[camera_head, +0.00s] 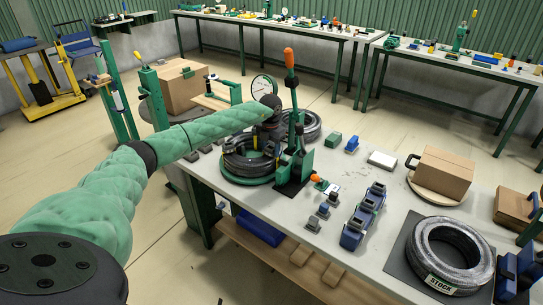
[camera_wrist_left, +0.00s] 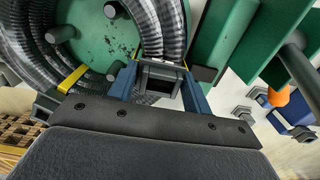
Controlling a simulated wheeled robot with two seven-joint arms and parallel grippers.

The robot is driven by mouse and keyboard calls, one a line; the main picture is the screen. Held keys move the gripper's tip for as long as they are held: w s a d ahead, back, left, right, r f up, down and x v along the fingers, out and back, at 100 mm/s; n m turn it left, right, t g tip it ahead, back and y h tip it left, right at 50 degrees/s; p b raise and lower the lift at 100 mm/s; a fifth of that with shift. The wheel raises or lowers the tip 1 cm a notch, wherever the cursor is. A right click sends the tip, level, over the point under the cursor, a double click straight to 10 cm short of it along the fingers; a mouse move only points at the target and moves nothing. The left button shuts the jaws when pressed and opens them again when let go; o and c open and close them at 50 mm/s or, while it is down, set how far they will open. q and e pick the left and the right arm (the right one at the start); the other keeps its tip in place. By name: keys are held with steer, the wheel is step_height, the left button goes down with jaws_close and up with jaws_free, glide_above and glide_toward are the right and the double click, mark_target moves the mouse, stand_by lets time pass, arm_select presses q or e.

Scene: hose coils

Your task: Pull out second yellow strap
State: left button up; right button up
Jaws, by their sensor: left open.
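The black hose coil (camera_head: 246,166) lies on a round green plate (camera_head: 262,181) on the table and fills the upper left of the left wrist view (camera_wrist_left: 162,25). One yellow strap (camera_wrist_left: 72,80) crosses the coil at its left. Thin yellow edges (camera_wrist_left: 186,63) show near the jaws; I cannot tell whether they are a second strap. My left gripper (camera_head: 266,135) points down over the coil's right side. Its blue jaws (camera_wrist_left: 160,85) are apart, with a dark grey block (camera_wrist_left: 162,72) between them; I cannot tell whether they touch it. My right gripper is not in view.
A green stand with an orange-topped lever (camera_head: 289,60) rises right beside the coil. A round gauge (camera_head: 264,87) stands behind. Blue-grey blocks (camera_head: 362,217), a cardboard box (camera_head: 441,174) and a finished coil labelled STOCK (camera_head: 450,255) lie to the right.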

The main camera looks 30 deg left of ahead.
arm_select(q)
steer(key=shift+b, duration=0.35)
stand_by(0.7)
steer(key=shift+c, duration=0.4)
steer(key=c, duration=0.8)
steer(key=shift+o, duration=0.2)
steer(key=shift+w+r, duration=0.1)
steer(key=shift+r, duration=0.4)
